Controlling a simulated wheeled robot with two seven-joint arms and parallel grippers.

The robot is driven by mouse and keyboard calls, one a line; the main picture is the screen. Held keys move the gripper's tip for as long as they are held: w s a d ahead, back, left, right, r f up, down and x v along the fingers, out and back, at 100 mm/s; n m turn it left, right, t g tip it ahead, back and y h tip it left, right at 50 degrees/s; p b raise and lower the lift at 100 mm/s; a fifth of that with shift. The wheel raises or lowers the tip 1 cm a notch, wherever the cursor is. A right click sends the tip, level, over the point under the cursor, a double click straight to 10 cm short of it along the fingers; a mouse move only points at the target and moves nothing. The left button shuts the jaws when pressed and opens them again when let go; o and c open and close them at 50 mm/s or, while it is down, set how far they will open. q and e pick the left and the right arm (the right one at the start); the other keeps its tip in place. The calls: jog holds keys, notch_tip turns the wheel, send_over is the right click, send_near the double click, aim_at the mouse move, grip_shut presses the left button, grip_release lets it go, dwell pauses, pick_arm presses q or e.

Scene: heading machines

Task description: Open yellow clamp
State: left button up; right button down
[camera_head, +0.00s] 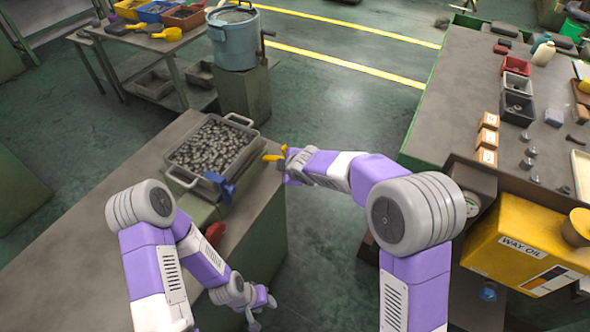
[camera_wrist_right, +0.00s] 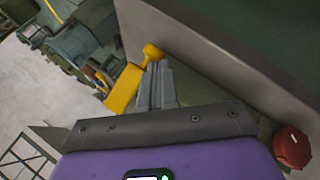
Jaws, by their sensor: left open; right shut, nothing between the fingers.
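The yellow clamp (camera_head: 272,157) sits at the right edge of the grey workbench, beside the bin of metal parts. In the right wrist view the yellow clamp (camera_wrist_right: 125,88) shows as a long handle with a rounded knob end, partly behind my fingers. My right gripper (camera_head: 287,164) is right beside the clamp. Its fingers (camera_wrist_right: 158,70) are shut with nothing between them, in front of the handle; I cannot tell whether they touch it. My left gripper (camera_head: 264,304) is open and empty, low beside the bench's front right side.
A blue clamp (camera_head: 222,188) and a red clamp (camera_head: 214,233) stand along the same bench; a red knob (camera_wrist_right: 292,147) shows in the wrist view. The metal bin (camera_head: 212,148) is left of the yellow clamp. A yellow oil container (camera_head: 520,240) stands at right. Open floor lies between.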

pick_arm(q)
jog(key=shift+s+r, duration=0.1)
pick_arm(e)
jog(key=shift+w+a+r, duration=0.2)
jog(key=shift+w+a, duration=0.05)
jog(key=shift+a, duration=0.3)
jog(key=shift+r, duration=0.15)
pick_arm(q)
jog(key=r+p, duration=0.1)
jog(key=s+r+p, duration=0.1)
jog(key=p, duration=0.1)
jog(key=shift+s+d+r, duration=0.25)
jog(key=shift+d+r, duration=0.05)
jog(key=shift+r, duration=0.1)
pick_arm(e)
jog(key=v, duration=0.9)
jog(key=shift+s+d, duration=0.3)
jog(key=shift+s, duration=0.1)
jog(key=shift+r, duration=0.1)
